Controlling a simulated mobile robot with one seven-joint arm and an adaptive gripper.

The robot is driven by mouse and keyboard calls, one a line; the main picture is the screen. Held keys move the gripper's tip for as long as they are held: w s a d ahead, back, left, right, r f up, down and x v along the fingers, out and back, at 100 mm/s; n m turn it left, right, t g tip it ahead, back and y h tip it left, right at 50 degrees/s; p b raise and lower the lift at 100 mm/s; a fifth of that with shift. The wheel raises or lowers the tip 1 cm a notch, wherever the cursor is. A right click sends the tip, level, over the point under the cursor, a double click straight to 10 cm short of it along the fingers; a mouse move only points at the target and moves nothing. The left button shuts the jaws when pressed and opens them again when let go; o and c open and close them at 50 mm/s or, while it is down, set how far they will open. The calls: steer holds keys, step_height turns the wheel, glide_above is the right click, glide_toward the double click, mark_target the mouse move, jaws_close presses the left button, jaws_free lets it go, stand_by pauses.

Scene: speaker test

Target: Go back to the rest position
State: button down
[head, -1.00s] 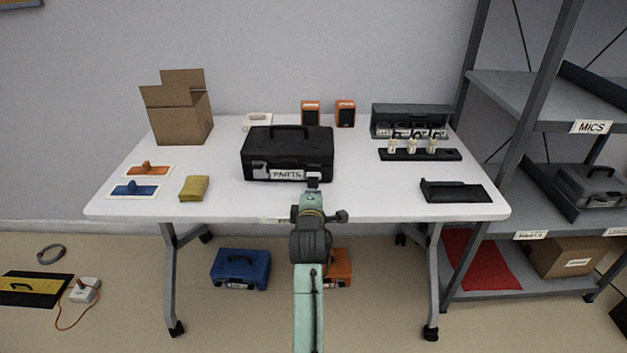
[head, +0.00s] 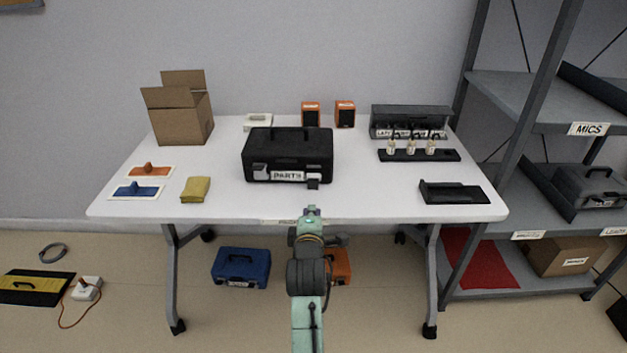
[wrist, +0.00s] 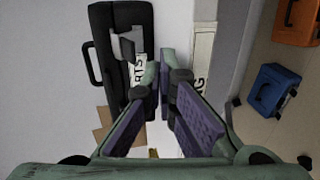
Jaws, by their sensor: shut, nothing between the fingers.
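My gripper (head: 311,210) is at the front edge of the white table (head: 230,203), in front of the black case labelled PARTS (head: 288,153). In the wrist view my gripper (wrist: 160,75) has its fingertips together with nothing between them. The case stands closed on the table, its handle on top. It also shows in the wrist view (wrist: 115,50), apart from the fingers. A dark latch (head: 313,184) shows at the lower right of its front, and another (head: 260,172) at the left.
An open cardboard box (head: 183,125), a yellow cloth (head: 195,190) and two orange speakers (head: 345,114) stand on the table. A black tray (head: 455,192) lies at the right. A grey shelf (head: 520,95) stands right of the table. A blue case (head: 241,267) sits underneath.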

steer(key=shift+s, duration=0.25)
